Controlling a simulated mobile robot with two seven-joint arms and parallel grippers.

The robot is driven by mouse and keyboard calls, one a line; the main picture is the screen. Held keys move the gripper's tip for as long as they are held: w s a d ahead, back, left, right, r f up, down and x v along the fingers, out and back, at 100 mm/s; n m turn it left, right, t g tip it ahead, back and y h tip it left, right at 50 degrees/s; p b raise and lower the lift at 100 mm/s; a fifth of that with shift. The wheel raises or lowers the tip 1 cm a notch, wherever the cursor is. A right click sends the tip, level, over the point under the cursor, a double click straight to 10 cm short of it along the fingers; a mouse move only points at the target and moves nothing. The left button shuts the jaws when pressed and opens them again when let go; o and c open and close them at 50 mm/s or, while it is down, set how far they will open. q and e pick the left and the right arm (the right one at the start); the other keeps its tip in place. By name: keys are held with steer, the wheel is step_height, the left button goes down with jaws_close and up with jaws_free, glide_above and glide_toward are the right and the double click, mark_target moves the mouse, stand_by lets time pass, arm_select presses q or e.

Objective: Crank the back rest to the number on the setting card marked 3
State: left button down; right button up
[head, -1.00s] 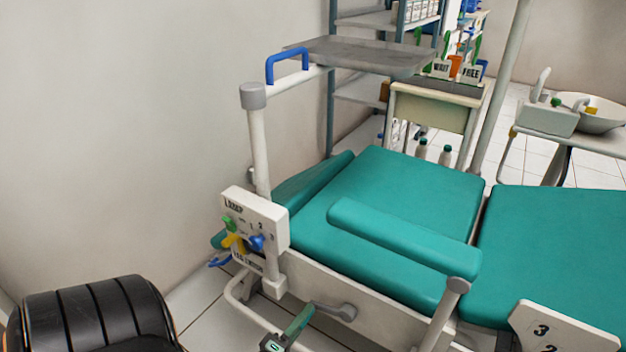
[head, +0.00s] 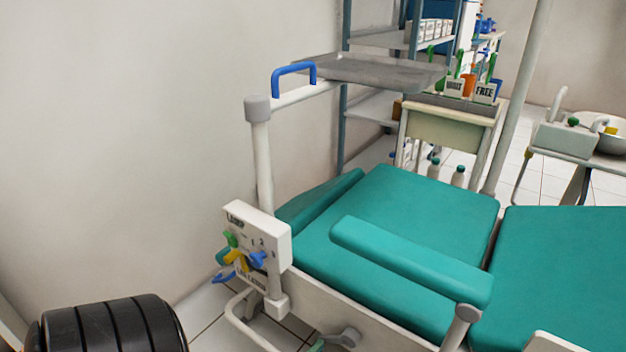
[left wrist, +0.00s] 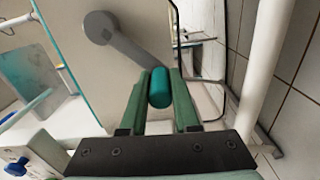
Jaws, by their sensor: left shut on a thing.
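The crank (head: 345,338) is a grey arm at the bottom edge of the head view, on the near side of the chair's cream frame. In the left wrist view the crank arm (left wrist: 122,42) runs down from its round hub to a teal grip (left wrist: 160,88). My left gripper (left wrist: 160,78) has green fingers either side of this grip and is shut on it. The teal back rest (head: 395,220) lies low. Only the top edge of a white card or plate (head: 552,343) shows at bottom right; its figures are out of frame. My right gripper is not in view.
A white control panel (head: 262,237) with coloured knobs stands on the chair's post, left of the seat. A grey tray (head: 370,70) on an arm with a blue handle is above. A teal armrest (head: 410,262) crosses the near side. Shelves and a basin stand behind.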

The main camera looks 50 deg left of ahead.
arm_select(q)
steer(key=shift+s+d+f, duration=0.15)
steer(key=shift+f, duration=0.05)
steer(key=c, duration=1)
jaws_free()
steer(key=o, duration=0.4)
steer(key=shift+r, duration=0.1)
steer(key=shift+c, duration=0.2)
